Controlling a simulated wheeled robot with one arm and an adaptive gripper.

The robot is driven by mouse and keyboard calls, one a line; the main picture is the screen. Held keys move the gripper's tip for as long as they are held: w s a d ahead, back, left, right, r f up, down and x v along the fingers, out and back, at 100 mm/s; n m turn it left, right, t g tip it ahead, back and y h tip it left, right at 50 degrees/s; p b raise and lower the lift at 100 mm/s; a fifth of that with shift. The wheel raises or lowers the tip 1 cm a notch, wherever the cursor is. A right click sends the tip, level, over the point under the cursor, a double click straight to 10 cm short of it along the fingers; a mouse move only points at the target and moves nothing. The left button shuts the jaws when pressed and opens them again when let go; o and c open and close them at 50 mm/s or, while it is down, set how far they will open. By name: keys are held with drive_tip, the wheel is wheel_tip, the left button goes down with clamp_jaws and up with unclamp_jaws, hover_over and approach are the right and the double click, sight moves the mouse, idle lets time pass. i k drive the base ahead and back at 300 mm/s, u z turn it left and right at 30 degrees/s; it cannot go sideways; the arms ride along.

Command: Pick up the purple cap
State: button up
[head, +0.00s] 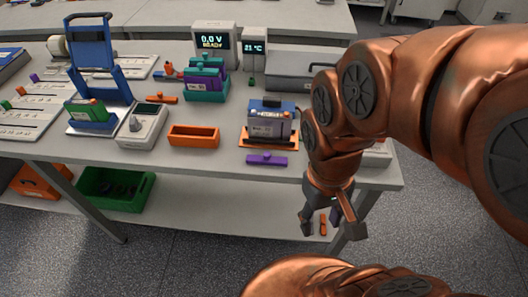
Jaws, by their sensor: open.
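A purple cap (266,160), a long low piece with a raised middle, lies near the front edge of the table (215,172). It is just in front of an orange base holding a grey and blue battery unit (267,122). My gripper (330,229) is open and points down. It appears in front of the table edge, right of and lower in the picture than the cap, and apart from it. Small orange parts show between its fingers; I cannot tell what they are. A smaller purple piece (34,77) lies on the trays at the left.
An empty orange tray (194,136) and a grey device with a knob (142,126) stand left of the cap. A blue press (90,55), a teal rack (206,82) and two displays stand farther back. A green crate (115,190) sits on the lower shelf.

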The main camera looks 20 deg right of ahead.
sight(266, 160)
drive_tip(key=u, duration=1.2)
drive_tip(key=k, duration=0.7)
drive_tip(key=u, duration=0.5)
